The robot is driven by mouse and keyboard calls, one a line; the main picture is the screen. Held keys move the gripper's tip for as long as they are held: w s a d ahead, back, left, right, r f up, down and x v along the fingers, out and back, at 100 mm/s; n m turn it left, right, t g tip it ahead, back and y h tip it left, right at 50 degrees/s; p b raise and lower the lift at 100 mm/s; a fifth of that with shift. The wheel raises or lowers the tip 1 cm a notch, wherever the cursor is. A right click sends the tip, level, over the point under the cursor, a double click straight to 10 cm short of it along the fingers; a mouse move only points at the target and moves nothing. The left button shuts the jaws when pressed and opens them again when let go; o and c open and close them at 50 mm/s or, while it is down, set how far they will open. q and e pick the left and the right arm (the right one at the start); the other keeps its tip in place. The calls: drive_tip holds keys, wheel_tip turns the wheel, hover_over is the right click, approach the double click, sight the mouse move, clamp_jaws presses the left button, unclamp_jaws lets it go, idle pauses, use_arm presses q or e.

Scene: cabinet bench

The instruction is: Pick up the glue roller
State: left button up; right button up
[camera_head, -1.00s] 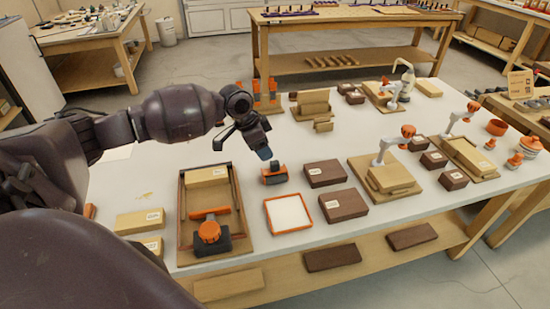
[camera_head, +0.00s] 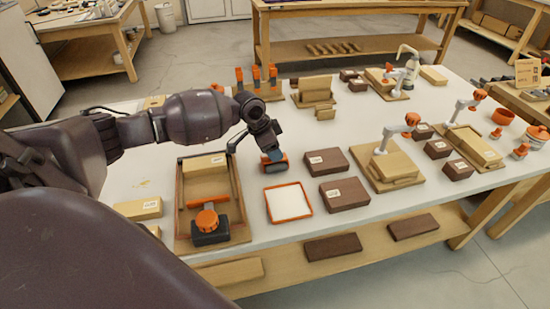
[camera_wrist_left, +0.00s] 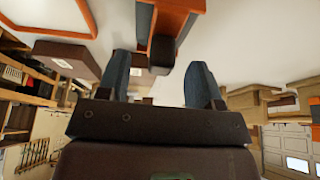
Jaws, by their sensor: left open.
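The glue roller, which I take to be the small orange and dark tool (camera_head: 274,165), stands on the white table just behind the orange-framed white pad. My left gripper (camera_head: 266,150) is directly above it, reaching down from the left, and partly hides its top. In the left wrist view, the gripper's two blue-grey fingers (camera_wrist_left: 161,84) are spread apart. The roller's dark end (camera_wrist_left: 162,52) shows in the gap ahead of them, with its orange body (camera_wrist_left: 180,5) beyond. I cannot tell whether a finger touches it. My right gripper is not in view.
A wooden tray (camera_head: 179,215) with an orange and dark tool (camera_head: 208,222) lies to the left. The orange-framed pad (camera_head: 288,202) is in front. Brown boxes (camera_head: 326,161) stand close on the right. Orange-topped items (camera_head: 257,78) stand behind.

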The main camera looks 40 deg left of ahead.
use_arm(q)
drive_tip(key=x, duration=0.3)
drive_tip(key=shift+f, duration=0.1)
drive_tip(key=shift+c, duration=0.7)
drive_tip(key=c, duration=0.9)
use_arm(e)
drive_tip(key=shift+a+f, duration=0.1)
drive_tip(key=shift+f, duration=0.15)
use_arm(q)
wheel_tip(320, 180, up, 20)
drive_tip(key=p, duration=0.2)
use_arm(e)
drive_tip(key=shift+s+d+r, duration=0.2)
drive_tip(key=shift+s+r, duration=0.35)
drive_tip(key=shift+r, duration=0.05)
